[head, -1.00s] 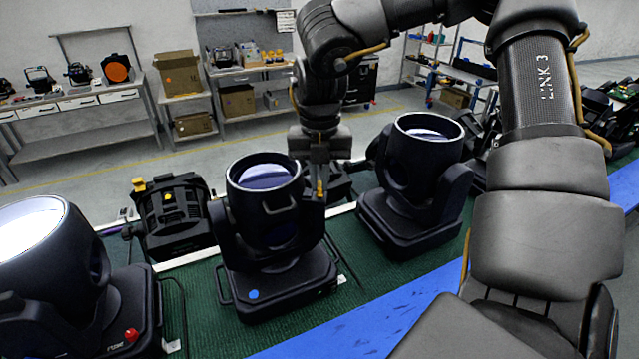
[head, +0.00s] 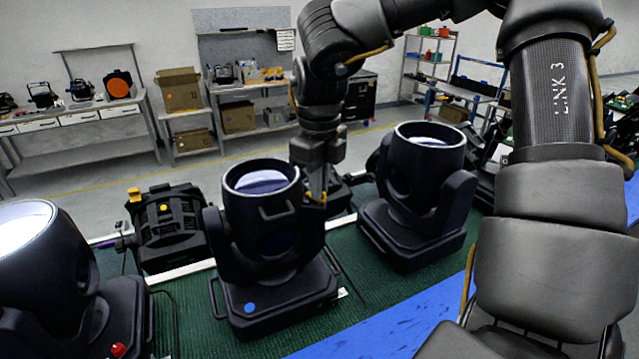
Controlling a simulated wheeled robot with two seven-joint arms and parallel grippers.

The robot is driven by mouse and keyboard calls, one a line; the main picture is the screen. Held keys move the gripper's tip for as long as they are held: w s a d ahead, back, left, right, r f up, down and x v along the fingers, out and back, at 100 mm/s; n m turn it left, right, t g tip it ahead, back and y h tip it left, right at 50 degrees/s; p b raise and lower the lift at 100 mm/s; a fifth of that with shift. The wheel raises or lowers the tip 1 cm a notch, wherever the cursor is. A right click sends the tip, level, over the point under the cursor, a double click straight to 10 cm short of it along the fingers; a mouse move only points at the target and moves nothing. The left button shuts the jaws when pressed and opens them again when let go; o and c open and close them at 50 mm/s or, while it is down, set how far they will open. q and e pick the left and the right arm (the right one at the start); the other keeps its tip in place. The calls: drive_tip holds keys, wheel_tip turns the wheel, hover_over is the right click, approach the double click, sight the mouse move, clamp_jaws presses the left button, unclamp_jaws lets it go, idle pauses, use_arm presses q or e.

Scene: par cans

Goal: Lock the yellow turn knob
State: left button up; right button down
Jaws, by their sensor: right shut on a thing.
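A black moving-head light (head: 262,225) with a round lens on top and a blue dot on its base stands in the middle of the green mat (head: 345,330). My right gripper (head: 318,198) reaches down from above at the right side of this light's head. It is shut on a small yellow turn knob (head: 323,198), of which only a bit shows at the fingertips. The fingers hide the rest, so I cannot tell how far the knob is turned. My left gripper is not in view.
A similar light (head: 412,190) stands close on the right, another (head: 45,260) with a red knob (head: 118,349) at front left. A black lamp with yellow knobs (head: 168,232) lies behind left. A blue strip (head: 375,330) runs along the front. Workbenches stand behind.

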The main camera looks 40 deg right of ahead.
drive_tip(key=n, duration=0.4)
drive_tip(key=shift+n, duration=0.4)
idle(0.4)
drive_tip(key=c, duration=1.5)
unclamp_jaws()
drive_tip(key=shift+c, duration=0.2)
drive_tip(key=shift+p, duration=0.3)
wheel_tip(320, 180, up, 11)
drive_tip(key=shift+f, duration=0.15)
